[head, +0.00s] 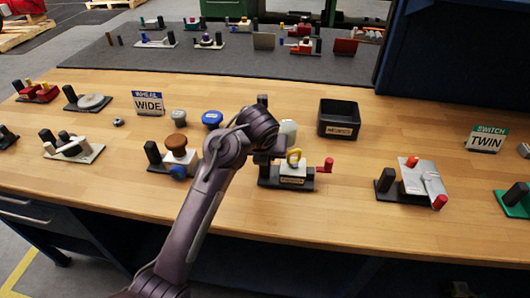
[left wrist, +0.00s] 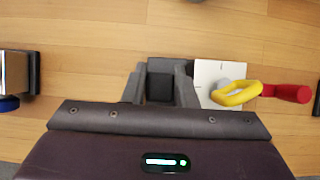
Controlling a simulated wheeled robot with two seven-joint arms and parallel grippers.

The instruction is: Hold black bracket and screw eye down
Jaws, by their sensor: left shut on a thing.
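A valve unit stands near the front of the wooden table, with a black base (head: 288,184), a white block (head: 293,172), a yellow screw eye (head: 294,157) and a red-handled part (head: 325,165) at its right. In the left wrist view the yellow screw eye (left wrist: 237,93) stands just right of my fingers, apart from them. My left gripper (left wrist: 160,72) points down at the unit's left end and is shut on the black bracket (left wrist: 160,87). In the head view my wrist and gripper (head: 266,158) mostly hide this bracket. My right gripper is out of view.
A black open bin (head: 339,118) stands behind the unit to the right. A unit with a brown knob (head: 176,143) stands close on the left, and a grey unit with red parts (head: 420,178) on the right. Bare table lies between the valve unit and the grey unit.

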